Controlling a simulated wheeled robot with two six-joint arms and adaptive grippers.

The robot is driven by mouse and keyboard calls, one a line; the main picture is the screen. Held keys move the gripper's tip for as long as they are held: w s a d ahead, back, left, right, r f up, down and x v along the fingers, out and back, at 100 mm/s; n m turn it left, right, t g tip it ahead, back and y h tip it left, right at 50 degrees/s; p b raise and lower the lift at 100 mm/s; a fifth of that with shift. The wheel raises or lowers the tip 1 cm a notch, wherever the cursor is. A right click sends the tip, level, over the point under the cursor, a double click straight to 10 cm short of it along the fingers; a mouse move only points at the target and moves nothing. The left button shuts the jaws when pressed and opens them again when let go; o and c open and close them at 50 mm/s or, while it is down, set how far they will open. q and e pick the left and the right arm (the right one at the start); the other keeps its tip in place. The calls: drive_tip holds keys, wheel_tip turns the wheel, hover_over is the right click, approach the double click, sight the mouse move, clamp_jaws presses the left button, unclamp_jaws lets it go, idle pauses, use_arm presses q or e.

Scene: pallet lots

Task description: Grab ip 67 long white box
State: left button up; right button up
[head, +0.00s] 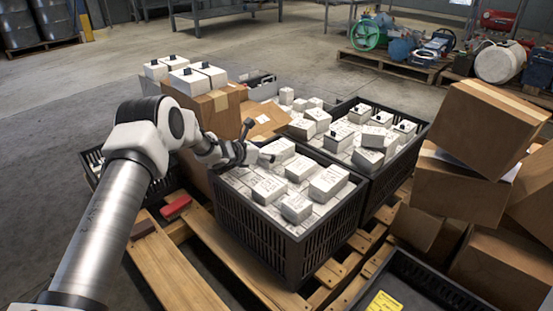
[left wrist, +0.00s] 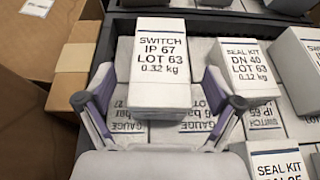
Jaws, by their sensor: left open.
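A long white box labelled "SWITCH IP 67 LOT 63 0.32 kg" (left wrist: 160,62) lies on other white boxes in a black crate (head: 262,234). In the head view, a white box (head: 279,149) just past my gripper seems to be the same one. My left gripper (head: 258,156) is open and empty above the crate's far left part. In the left wrist view its fingers (left wrist: 159,101) are spread on both sides of the box's near end, with gaps. Contact is not visible. My right gripper is not in view.
A "SEAL KIT DN 40" box (left wrist: 244,65) lies close right of the right finger. A cardboard carton (head: 208,110) stands left of the crate, and a second black crate (head: 398,173) of white boxes adjoins it. Brown cartons (head: 460,190) are stacked at the right.

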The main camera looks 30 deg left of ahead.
use_arm(q)
drive_tip(key=shift+r, duration=0.1)
drive_tip(key=c, duration=1.5)
